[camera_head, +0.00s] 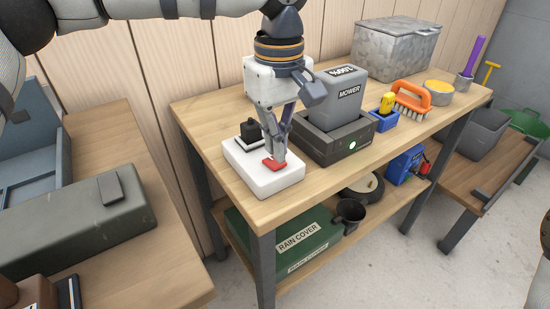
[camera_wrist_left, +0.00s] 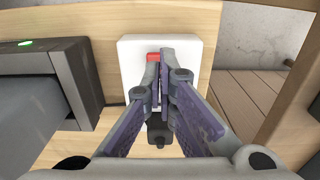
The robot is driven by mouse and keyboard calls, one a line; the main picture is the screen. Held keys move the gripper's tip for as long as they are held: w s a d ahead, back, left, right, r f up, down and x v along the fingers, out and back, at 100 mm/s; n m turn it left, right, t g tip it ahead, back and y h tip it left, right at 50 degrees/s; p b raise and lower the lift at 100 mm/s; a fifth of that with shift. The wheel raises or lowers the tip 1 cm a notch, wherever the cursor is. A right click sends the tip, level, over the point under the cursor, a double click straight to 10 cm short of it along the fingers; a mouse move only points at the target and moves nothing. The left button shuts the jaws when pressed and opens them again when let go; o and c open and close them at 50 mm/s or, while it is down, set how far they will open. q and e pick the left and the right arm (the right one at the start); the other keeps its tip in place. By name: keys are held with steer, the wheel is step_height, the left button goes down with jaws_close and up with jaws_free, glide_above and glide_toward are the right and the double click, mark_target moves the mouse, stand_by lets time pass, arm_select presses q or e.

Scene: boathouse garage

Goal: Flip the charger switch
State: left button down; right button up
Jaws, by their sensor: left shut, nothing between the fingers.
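A white switch box (camera_head: 285,184) with a red rocker switch (camera_head: 270,165) lies at the near left end of the workbench. A black plug (camera_head: 251,133) stands at its back. In the left wrist view the red switch (camera_wrist_left: 153,57) shows partly, just beside my fingertips. My left gripper (camera_head: 278,157) points down, shut and empty, with its tips at the switch; I cannot tell whether they press it. The dark charger dock (camera_head: 322,151) beside the box holds a grey battery marked MOWER (camera_head: 345,92) and shows a lit green light. My right gripper is out of view.
Along the workbench (camera_head: 210,122) stand a blue holder with a yellow item (camera_head: 386,104), an orange brush (camera_head: 412,98), a yellow-topped tin (camera_head: 438,91) and a metal bin (camera_head: 392,45). A green RAIN COVER box (camera_head: 262,246) sits on the shelf below. Another bench stands left.

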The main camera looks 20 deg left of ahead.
mark_target(278, 164)
arm_select(q)
steer(key=shift+f, duration=1.25)
stand_by(0.5)
step_height(278, 164, up, 5)
steer(key=shift+r+p, duration=0.2)
steer(key=shift+p, duration=0.65)
steer(key=shift+r, duration=0.85)
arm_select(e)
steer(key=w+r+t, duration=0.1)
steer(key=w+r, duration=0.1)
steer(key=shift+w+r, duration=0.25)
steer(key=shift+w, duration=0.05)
